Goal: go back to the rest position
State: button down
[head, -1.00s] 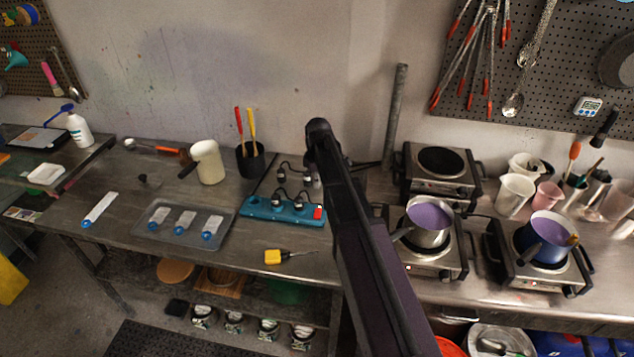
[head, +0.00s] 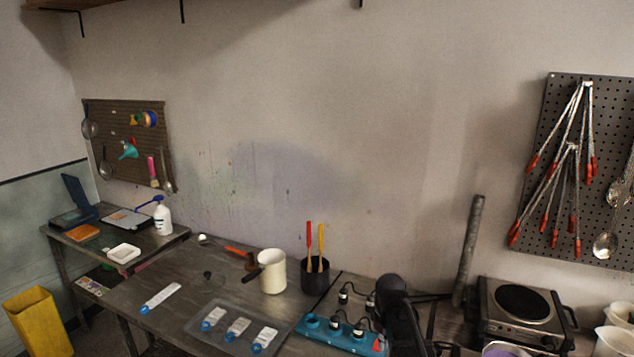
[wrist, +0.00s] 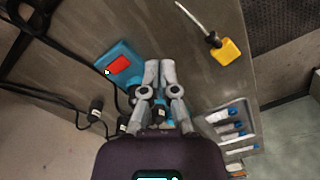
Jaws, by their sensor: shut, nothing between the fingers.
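My gripper (wrist: 159,72) shows in the wrist view, its two grey fingers drawn together with nothing between them. It is above the bench, over the teal power strip (wrist: 112,56) with its red switch, which the fingers partly cover. In the head view a dark part of my arm (head: 394,312) stands at the bottom right of centre, in front of the right end of the power strip (head: 336,338). The fingers cannot be made out in the head view.
A yellow-handled probe (wrist: 226,52) lies near the bench edge. A tray (head: 213,332) holds several labelled items. A cream jug (head: 272,271) and black cup (head: 316,277) stand behind it. A hot plate (head: 522,310) and upright grey pipe (head: 468,250) are right of my arm.

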jog(key=s+a+f+m+b, duration=0.1)
jog(key=s+f+m+b, duration=0.1)
jog(key=s+m, duration=0.5)
jog(key=s, duration=0.5)
jog(key=shift+f, duration=0.15)
jog(key=shift+w, duration=0.1)
dwell(0.6)
